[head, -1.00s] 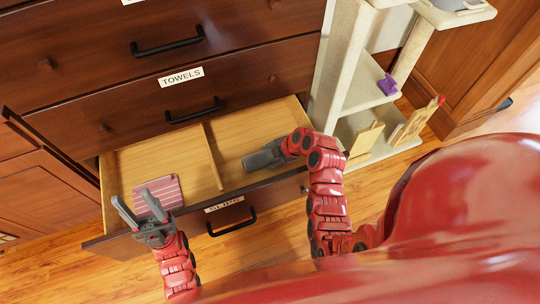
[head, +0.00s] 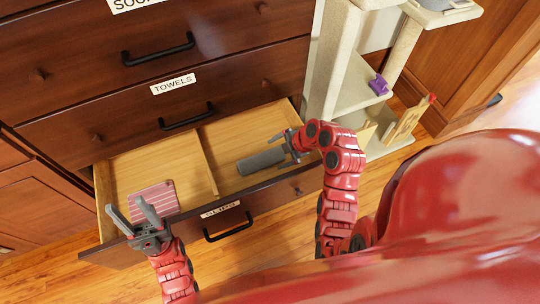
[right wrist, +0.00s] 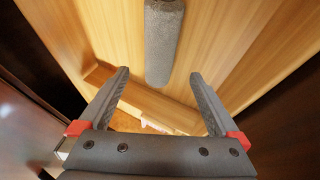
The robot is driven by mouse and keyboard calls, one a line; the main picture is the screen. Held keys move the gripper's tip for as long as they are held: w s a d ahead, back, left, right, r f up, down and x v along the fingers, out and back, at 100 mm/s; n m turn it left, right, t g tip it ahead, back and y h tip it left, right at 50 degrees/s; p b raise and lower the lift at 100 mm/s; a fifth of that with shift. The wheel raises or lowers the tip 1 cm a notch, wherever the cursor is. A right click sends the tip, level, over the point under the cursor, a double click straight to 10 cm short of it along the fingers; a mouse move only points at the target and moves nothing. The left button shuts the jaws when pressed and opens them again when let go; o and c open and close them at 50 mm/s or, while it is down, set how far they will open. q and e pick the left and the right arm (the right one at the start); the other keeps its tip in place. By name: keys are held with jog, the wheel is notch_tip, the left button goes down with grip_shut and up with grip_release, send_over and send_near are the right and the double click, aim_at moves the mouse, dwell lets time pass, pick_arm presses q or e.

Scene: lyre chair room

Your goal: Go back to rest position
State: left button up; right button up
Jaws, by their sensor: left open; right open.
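My left gripper (head: 133,217) is open and empty, above the front left corner of the open drawer (head: 150,245). My right gripper (head: 283,143) is open over the drawer's right compartment, at the right end of a dark grey cylinder (head: 260,161). In the right wrist view, the open right gripper (right wrist: 158,76) has nothing clamped in it. The cylinder (right wrist: 163,40) lies in the drawer between and beyond its fingertips. A pink and white striped item (head: 150,199) lies in the left compartment, partly hidden by the left gripper.
A wooden divider (head: 205,162) splits the drawer. Shut drawers stand above it, one labelled TOWELS (head: 173,84). A beige shelf stand (head: 335,75) with a purple item (head: 378,85) stands close to the right arm. Wooden floor (head: 270,235) is clear in front of the drawer.

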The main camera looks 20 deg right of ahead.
jog(key=shift+v, duration=1.3)
